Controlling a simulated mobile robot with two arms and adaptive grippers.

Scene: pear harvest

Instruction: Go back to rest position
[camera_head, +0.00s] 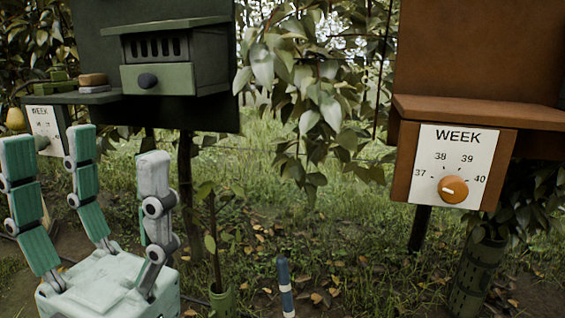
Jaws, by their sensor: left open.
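My left gripper (86,150) is at the lower left, with its green and grey fingers pointing up. The fingers are spread wide apart and nothing is between them. Its white palm block is at the bottom edge. My right gripper does not show.
A dark green stand (160,77) with a drawer is behind the gripper; its WEEK dial panel (40,118) is partly hidden. A yellow fruit (15,119) shows at the left edge. A brown stand (480,108) with an orange dial knob (453,189) is at right. Grass lies between.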

